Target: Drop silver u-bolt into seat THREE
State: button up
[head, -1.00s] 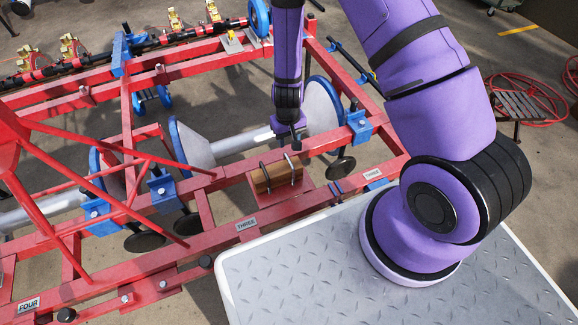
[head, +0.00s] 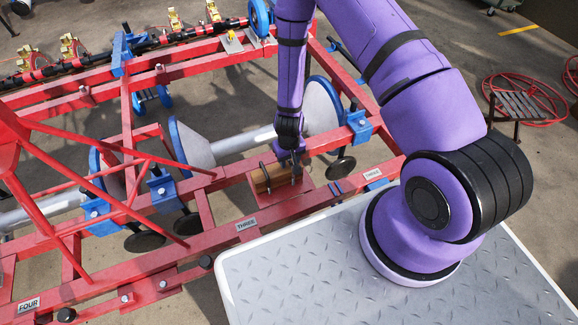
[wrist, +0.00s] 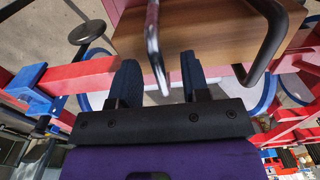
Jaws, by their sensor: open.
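The silver u-bolt (wrist: 154,48) stands on a wooden block (head: 272,180) and shows in the wrist view as a bright bent rod. My gripper (wrist: 160,68) is open, with one dark blue finger on each side of the rod's near end; I cannot tell whether either touches it. In the head view my gripper (head: 290,163) comes down over the block's right end and mostly hides the silver u-bolt. A darker u-bolt (wrist: 277,42) stands on the same block. A THREE label (head: 246,224) is on the red frame's near rail, and another THREE label (head: 373,174) is further right.
The block sits on a red plate of the red frame (head: 130,265). A FOUR label (head: 28,304) is at the far left. Blue-rimmed discs (head: 320,108) and blue brackets (head: 359,126) stand behind the block. A grey tread-plate deck (head: 320,275) is in front.

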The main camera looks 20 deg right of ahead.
jog(key=shift+f, duration=0.45)
grip_shut()
jog(key=shift+r, duration=0.2)
